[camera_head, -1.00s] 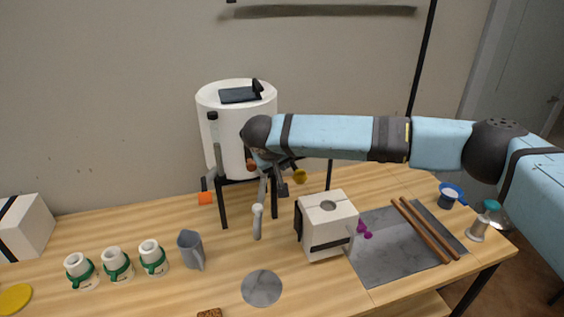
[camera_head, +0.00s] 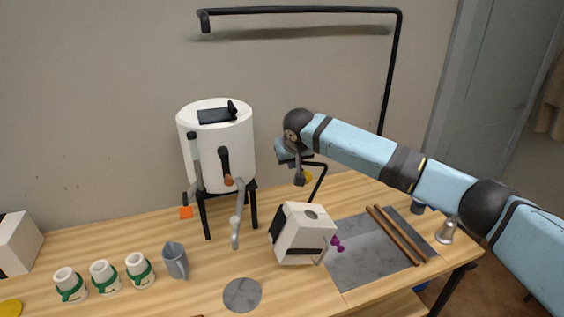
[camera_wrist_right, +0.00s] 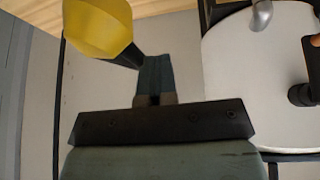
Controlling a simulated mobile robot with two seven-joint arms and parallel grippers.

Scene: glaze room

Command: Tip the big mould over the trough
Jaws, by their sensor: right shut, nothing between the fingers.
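The big mould (camera_head: 303,238), a white block with a round hole in its top and dark bands, stands mid-table and looks tilted to the right. I cannot make out a trough for certain. My right gripper (camera_head: 299,178) is shut and empty, pointing down above and behind the mould, apart from it. In the right wrist view its closed fingers (camera_wrist_right: 155,80) are beside a yellow piece (camera_wrist_right: 98,27). My left gripper is not in view.
A white drum (camera_head: 217,150) on black legs stands behind, left of my gripper. Small green-banded moulds (camera_head: 104,277) and a grey jug (camera_head: 175,260) are left. A grey slab (camera_head: 355,255) with two wooden rods (camera_head: 398,235) lies right.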

